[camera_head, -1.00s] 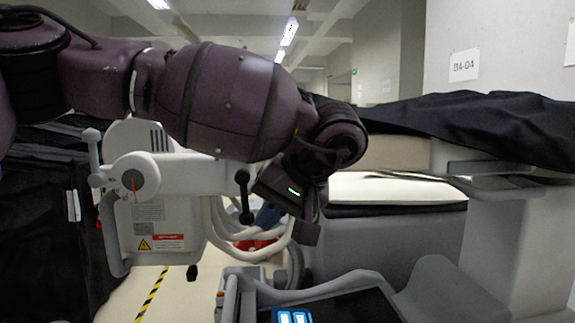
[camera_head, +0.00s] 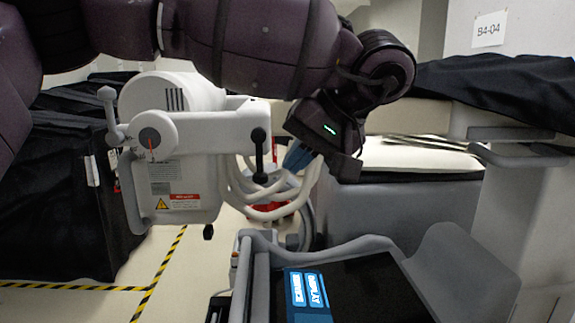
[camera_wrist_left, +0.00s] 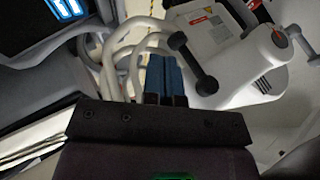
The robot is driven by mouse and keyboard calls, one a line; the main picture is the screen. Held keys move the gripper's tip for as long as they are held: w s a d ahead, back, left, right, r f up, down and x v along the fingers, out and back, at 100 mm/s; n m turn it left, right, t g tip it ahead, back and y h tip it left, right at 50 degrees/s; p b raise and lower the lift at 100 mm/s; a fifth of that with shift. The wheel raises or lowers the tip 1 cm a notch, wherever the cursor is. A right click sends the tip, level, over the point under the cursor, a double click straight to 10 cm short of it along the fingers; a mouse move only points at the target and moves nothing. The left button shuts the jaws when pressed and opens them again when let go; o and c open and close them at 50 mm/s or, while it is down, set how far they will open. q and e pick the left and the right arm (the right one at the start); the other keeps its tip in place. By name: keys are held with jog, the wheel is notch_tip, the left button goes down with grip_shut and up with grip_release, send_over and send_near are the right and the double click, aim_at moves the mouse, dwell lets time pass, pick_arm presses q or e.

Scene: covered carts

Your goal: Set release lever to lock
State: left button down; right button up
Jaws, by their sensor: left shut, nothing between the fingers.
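A white-grey unit (camera_head: 180,184) with warning labels hangs at the left. It carries a round dial (camera_head: 149,141) with a red pointer line and a light grey ball-ended lever (camera_head: 110,118), roughly upright. A black ball-ended lever (camera_head: 259,158) is upright at the right end of its arm. I cannot tell which is the release lever. My left gripper (camera_head: 293,165) is right of the black lever, apart from it, its blue fingers shut and empty. In the wrist view, the fingers (camera_wrist_left: 166,58) are beside the black lever (camera_wrist_left: 192,62); the dial (camera_wrist_left: 279,38) is farther right. My right gripper is out of view.
Pale hoses (camera_head: 270,205) loop behind and below my left fingers. A grey cart with a blue-lit screen (camera_head: 310,290) stands in front. A black-covered cart (camera_head: 60,220) is at the left, and a draped bed-like unit (camera_head: 430,158) at the right. Striped tape marks open floor.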

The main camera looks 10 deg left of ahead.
pick_arm(q)
jog(key=v, duration=0.6)
jog(key=shift+d+r, duration=0.2)
jog(key=shift+r, duration=0.1)
jog(key=shift+s, duration=0.1)
jog(key=shift+s, duration=0.1)
